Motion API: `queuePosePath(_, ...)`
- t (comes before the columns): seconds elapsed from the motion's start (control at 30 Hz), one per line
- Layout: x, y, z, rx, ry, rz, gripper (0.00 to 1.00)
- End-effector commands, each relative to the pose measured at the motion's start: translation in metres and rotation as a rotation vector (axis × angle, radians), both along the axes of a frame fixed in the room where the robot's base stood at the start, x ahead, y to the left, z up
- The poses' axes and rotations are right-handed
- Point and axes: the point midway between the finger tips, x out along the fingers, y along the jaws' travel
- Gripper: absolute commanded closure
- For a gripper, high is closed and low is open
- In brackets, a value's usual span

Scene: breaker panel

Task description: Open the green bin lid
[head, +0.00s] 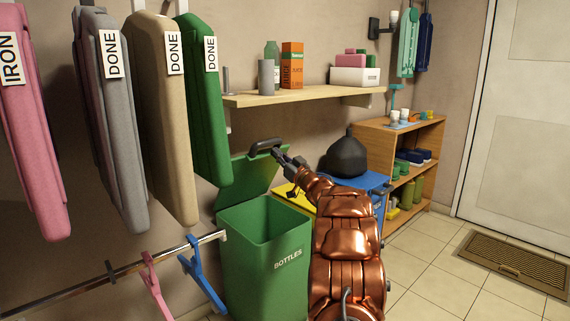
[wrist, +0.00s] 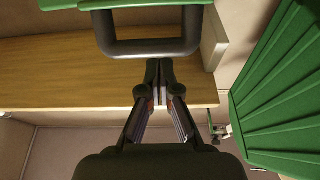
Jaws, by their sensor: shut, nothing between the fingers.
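The green bin (head: 262,265), marked BOTTLES, stands on the floor with its open top and dark inside showing. Its green lid (head: 247,180) is raised and leans up at the back of the bin. The dark loop handle (head: 265,146) sits at the lid's upper edge. My gripper (head: 283,156) is shut and empty, just right of the handle. In the wrist view the shut fingertips (wrist: 159,64) are at the handle's bar (wrist: 150,48). I cannot tell whether they touch. A strip of the lid shows at the top of that view.
A wooden shelf (head: 300,94) with bottles and cartons is behind the lid. A green garment (head: 205,110) hangs close to its left. A yellow-lidded bin (head: 293,197) and a blue bin (head: 375,180) bearing a black bag (head: 347,157) stand to the right.

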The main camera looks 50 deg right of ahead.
Motion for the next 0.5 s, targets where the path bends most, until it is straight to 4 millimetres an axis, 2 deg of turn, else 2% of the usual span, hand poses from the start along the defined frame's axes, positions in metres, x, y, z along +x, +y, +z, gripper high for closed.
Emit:
queuePosePath(0.2, 0.018, -0.003, 0.006, -0.001, -0.001, -0.001, 1.0)
queuePosePath(0.5, 0.028, -0.003, 0.011, 0.001, -0.001, -0.001, 1.0)
